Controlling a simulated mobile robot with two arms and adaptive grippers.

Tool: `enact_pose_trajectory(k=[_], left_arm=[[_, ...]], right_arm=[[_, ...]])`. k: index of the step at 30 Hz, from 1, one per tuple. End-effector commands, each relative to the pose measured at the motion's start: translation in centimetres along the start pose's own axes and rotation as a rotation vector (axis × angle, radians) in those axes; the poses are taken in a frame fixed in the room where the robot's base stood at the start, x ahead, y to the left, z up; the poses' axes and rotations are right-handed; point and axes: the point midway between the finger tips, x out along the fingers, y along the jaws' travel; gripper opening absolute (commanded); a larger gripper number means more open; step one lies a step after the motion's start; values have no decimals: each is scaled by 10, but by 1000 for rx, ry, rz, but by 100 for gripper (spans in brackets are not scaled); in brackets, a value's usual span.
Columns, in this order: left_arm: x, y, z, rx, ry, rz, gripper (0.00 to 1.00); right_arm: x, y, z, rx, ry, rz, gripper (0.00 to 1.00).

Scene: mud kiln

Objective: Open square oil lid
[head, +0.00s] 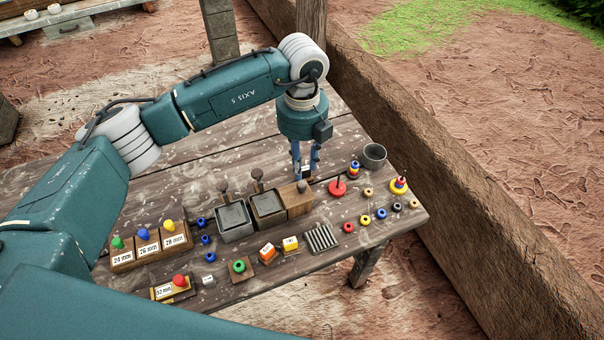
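Three square boxes stand in a row at the middle of the wooden table: a grey metal box (234,225), a dark-topped wooden box (268,211) and a plain light-wood box (297,204). The light-wood box looks closed, with a small knob (302,187) on top. My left gripper (305,176) points down just above and behind that box. Its two blue fingers are apart, with a small pale patch between them that I cannot identify. Whether a fingertip touches the knob cannot be told. My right gripper is out of view.
Dark upright knobs (257,175) stand behind the first two boxes. Labelled blocks with coloured knobs (148,246) stand left. A ridged plate (321,238), a red disc with a peg (338,188), coloured rings and a grey cup (374,156) lie right. A thick beam (450,215) runs beyond the table.

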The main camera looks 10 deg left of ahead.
Motion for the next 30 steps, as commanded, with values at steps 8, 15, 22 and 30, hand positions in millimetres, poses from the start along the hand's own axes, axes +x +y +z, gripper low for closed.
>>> enact_pose_trajectory(k=[8, 15, 22, 30], left_arm=[[-45, -1, 1, 1, -2, -1, 28], [-53, -1, 0, 1, 0, 0, 28], [-53, -1, 0, 0, 0, 0, 28], [-53, -1, 0, 1, 0, 0, 28]], right_arm=[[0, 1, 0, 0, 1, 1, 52], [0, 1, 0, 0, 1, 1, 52], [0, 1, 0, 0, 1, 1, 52], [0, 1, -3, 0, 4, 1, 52]])
